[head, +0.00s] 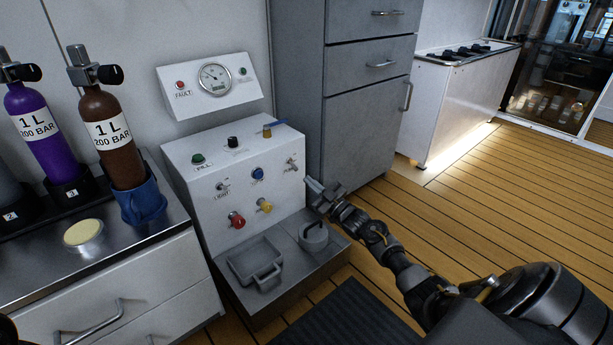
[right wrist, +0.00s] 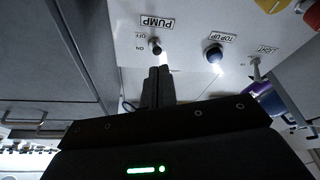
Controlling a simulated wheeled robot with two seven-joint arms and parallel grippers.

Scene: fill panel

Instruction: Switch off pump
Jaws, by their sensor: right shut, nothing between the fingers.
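The pump switch (head: 292,163) is a small toggle at the right side of the white sloped panel, with a PUMP label beside it. In the right wrist view the switch (right wrist: 155,46) shows as a dark lever near the ON and OFF marks, seen upside down. I cannot tell which way it leans. My right gripper (head: 313,187) is shut and empty, just in front of the panel's right edge and below the switch. Its closed fingertips (right wrist: 158,72) point at the switch, with a small apparent gap. My left gripper is out of view.
The panel also holds a blue TOPUP button (head: 257,174), a LIGHT toggle (head: 222,187), a red knob (head: 236,220) and a yellow knob (head: 264,205). A blue-handled valve (head: 273,126) sits on top. A grey cabinet (head: 350,130) stands close on the right.

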